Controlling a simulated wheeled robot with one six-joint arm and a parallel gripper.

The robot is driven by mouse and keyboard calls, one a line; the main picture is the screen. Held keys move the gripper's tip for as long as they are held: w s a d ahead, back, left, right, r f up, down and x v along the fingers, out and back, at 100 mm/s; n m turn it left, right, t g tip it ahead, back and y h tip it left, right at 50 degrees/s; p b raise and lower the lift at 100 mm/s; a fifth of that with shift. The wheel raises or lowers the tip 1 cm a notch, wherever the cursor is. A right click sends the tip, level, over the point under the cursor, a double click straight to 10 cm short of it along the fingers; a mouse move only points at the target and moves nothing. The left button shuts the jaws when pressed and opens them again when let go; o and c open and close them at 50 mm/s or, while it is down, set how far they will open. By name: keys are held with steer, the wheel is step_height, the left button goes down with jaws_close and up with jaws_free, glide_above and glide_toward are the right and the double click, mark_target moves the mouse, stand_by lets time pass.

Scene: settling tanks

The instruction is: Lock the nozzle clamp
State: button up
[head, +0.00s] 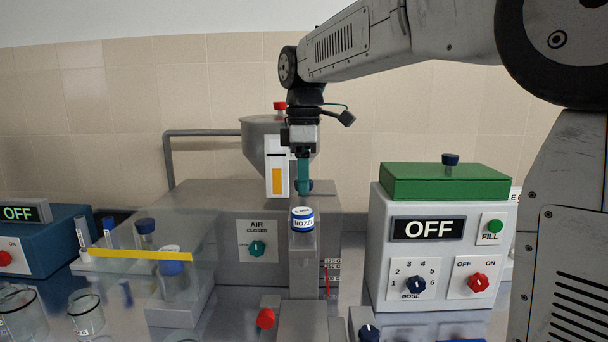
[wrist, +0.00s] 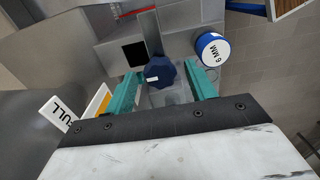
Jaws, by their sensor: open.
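My gripper (head: 303,178) points down in front of the grey machine, above the nozzle with a blue-and-white cap (head: 302,219) lettered "NOZZL". In the wrist view my gripper (wrist: 162,72) has its two teal fingers apart. A dark blue lobed knob (wrist: 160,72), which looks like the clamp knob, shows between the fingertips; whether they touch it I cannot tell. In the wrist view a round blue-rimmed cap (wrist: 212,49) marked "6 MM" lies right of the knob.
A green AIR knob (head: 257,248) reads CLOSED. A hopper (head: 254,138) with a level label stands behind. Right is a white dosing box (head: 382,235) showing OFF. Left are a clear cover (head: 130,230) with a yellow edge, glass jars (head: 86,314) and a blue box (head: 45,250). A red knob (head: 266,318) sits in front.

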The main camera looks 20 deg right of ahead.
steer(key=c, duration=1)
steer(key=shift+o, duration=0.2)
steer(key=shift+m, duration=0.3)
steer(key=m, duration=0.3)
steer(key=shift+m, duration=0.3)
steer(key=m, duration=0.4)
steer(key=shift+m, duration=0.3)
steer(key=m, duration=0.4)
steer(key=shift+r, duration=0.1)
steer(key=m, duration=0.5)
